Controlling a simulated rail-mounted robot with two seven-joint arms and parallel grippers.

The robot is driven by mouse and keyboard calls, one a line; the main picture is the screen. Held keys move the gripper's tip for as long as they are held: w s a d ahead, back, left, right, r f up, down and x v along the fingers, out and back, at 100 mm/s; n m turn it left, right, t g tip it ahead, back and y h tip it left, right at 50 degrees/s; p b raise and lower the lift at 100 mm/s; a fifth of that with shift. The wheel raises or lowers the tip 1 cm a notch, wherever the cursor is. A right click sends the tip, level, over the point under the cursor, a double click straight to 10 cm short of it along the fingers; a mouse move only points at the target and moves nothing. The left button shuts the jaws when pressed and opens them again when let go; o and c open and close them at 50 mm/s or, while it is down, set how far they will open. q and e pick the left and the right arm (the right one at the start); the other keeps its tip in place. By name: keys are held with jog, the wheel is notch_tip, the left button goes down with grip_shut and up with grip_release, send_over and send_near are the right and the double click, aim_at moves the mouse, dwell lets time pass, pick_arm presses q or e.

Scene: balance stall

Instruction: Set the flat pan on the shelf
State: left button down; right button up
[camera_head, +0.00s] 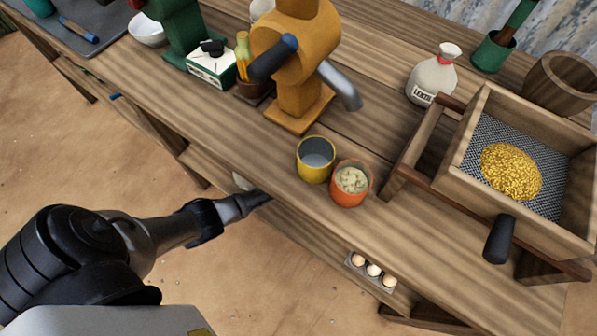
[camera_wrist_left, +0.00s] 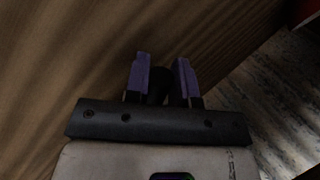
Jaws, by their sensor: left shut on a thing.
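My left gripper (camera_head: 262,196) reaches in at the table's front edge, and its tip is partly hidden under the tabletop. In the left wrist view its two purple fingers (camera_wrist_left: 160,72) are shut on a dark, rounded, handle-like thing (camera_wrist_left: 158,88). Most of that thing is hidden, so I cannot tell whether it belongs to the flat pan. A small pale round surface (camera_head: 243,182) shows under the table edge beside the gripper; I cannot tell what it is. The lower shelf (camera_head: 205,164) is mostly hidden under the tabletop. My right gripper is not in view.
A yellow cup (camera_head: 315,160) and an orange cup (camera_head: 351,184) stand near the tabletop's front edge. Behind them is an orange grinder-like machine (camera_head: 300,50). A wooden sieve box (camera_head: 480,125) with yellow grain is at right. An egg tray (camera_head: 371,270) sits below the front edge.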

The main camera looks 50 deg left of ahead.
pick_arm(q)
jog(key=c, duration=1)
grip_release()
jog(key=shift+o, duration=0.2)
jog(key=shift+d+r+p, duration=0.15)
jog(key=shift+r+p, duration=0.25)
jog(key=shift+r, duration=0.1)
jog(key=p+v, duration=0.6)
jog(key=v, duration=0.5)
jog(key=shift+s+p, duration=0.15)
jog(key=shift+p, duration=0.15)
